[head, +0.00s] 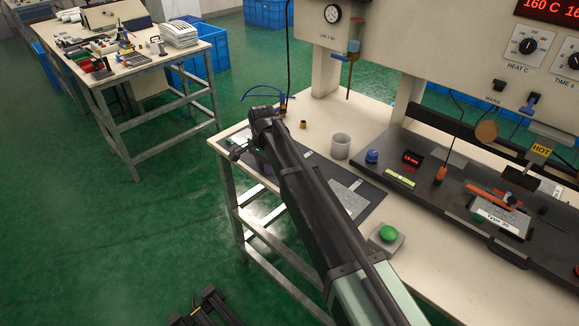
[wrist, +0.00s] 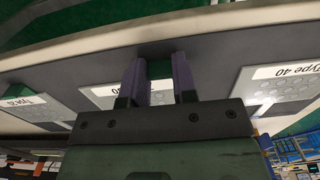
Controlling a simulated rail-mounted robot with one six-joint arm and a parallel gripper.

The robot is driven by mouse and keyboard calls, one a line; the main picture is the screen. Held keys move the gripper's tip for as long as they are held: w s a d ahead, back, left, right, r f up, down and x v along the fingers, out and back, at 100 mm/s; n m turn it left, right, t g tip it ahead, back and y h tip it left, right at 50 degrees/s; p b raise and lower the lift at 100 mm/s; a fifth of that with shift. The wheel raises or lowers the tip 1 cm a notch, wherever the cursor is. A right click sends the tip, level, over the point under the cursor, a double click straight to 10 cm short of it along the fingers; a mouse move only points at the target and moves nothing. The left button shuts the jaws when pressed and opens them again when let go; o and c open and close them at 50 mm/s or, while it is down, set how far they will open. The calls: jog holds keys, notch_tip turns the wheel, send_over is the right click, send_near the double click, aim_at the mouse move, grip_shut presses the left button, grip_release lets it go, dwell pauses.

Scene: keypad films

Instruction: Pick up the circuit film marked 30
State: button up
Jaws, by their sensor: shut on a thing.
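A dark mat (head: 372,197) on the bench carries the films. A grey cup (head: 341,146), a green button (head: 388,234) and a blue knob (head: 372,156) stand nearby. The press bed (head: 452,192) at right holds a plate (head: 497,221) labelled Type 30. Open floor lies left of the bench.

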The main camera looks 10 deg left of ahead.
notch_tip(320, 180, up, 20)
jog(key=p, duration=2)
